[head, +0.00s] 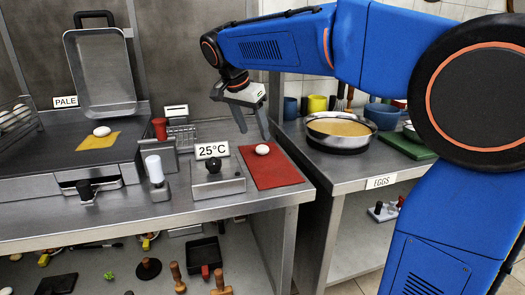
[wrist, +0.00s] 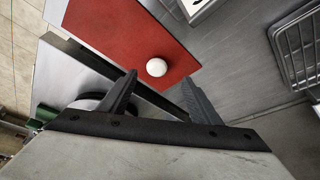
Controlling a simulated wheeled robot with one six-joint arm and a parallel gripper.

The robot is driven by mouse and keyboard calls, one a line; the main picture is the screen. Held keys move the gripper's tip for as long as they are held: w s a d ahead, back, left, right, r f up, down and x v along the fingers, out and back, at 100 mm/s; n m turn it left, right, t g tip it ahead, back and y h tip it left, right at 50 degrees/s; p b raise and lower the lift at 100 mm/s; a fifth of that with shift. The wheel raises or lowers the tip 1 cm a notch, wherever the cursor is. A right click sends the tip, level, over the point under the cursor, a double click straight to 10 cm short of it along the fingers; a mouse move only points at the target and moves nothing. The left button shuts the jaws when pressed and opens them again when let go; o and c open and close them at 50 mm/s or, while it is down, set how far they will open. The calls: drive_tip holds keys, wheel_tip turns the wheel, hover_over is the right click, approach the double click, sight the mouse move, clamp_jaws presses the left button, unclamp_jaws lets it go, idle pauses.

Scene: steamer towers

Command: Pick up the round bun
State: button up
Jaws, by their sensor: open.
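A small white round bun (head: 262,149) lies on a red mat (head: 275,172) at the right end of the metal counter. In the wrist view the bun (wrist: 156,67) sits on the red mat (wrist: 120,32), just beyond the fingertips and roughly centred between them. My gripper (head: 254,134) is open and empty, above the counter close to the bun; its two dark fingers (wrist: 160,80) point toward it. A second white bun-like piece (head: 102,131) lies on a yellow mat (head: 97,140) on the raised surface at the left.
A 25°C sign (head: 212,150) stands on a metal box with a black knob (head: 214,166), left of the red mat. A pan (head: 339,130) stands on the right counter. A wire rack (wrist: 298,48) is at the right in the wrist view.

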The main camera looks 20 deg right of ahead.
sight(261, 147)
drive_tip(key=shift+s+x, duration=0.15)
drive_tip(key=shift+x, duration=1.5)
drive_tip(key=shift+s+x, duration=0.2)
drive_tip(key=shift+x, duration=1.5)
drive_tip(key=shift+d, duration=0.1)
drive_tip(key=c, duration=1.1)
